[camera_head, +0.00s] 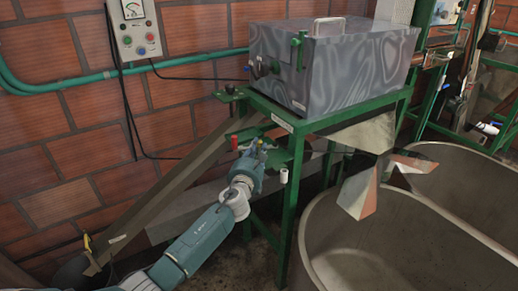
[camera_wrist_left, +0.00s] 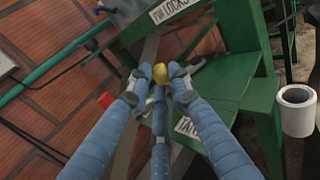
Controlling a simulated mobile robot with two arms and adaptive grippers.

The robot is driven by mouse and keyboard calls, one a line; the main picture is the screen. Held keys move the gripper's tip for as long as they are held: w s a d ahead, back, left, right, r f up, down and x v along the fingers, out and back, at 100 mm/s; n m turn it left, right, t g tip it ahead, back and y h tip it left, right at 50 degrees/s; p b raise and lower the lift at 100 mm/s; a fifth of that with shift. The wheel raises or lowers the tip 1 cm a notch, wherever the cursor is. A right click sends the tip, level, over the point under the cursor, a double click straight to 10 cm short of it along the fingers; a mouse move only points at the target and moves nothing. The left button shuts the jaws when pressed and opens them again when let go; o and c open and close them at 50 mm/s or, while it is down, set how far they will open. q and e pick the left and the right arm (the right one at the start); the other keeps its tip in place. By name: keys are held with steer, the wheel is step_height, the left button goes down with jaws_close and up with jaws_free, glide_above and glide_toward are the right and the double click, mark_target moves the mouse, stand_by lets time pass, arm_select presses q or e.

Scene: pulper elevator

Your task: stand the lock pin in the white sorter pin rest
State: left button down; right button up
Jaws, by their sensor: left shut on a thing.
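My left gripper (camera_head: 257,146) is at the green stand below the grey machine. In the left wrist view its blue fingers (camera_wrist_left: 160,84) are closed together around a small yellow knob (camera_wrist_left: 160,73), which looks like the head of the lock pin; the rest of the pin is hidden by the fingers. A white hollow cup (camera_head: 284,176), which looks like the sorter pin rest, is to the right of and a little below the gripper, apart from it. In the wrist view the cup (camera_wrist_left: 297,96) is upright at the right, its opening facing up. My right gripper is out of view.
The green stand (camera_head: 288,200) carries the grey machine (camera_head: 335,62). A red part (camera_head: 234,142) is just left of the gripper; it also shows in the wrist view (camera_wrist_left: 106,99). A sloping chute (camera_head: 165,200) runs down left along the brick wall. Large metal tanks (camera_head: 375,250) stand at right.

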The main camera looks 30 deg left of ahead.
arm_select(q)
steer(key=shift+r, duration=0.35)
step_height(320, 180, up, 18)
steer(key=r+p, duration=0.1)
steer(key=p, duration=0.2)
steer(key=s+d+f+m+h+p, duration=0.3)
steer(key=d+f+m+h, duration=0.3)
steer(key=d+f+h, duration=0.2)
steer(key=shift+s+d+f+h+p, duration=0.35)
steer(key=shift+s+d+h, duration=0.45)
steer(key=shift+d, duration=0.4)
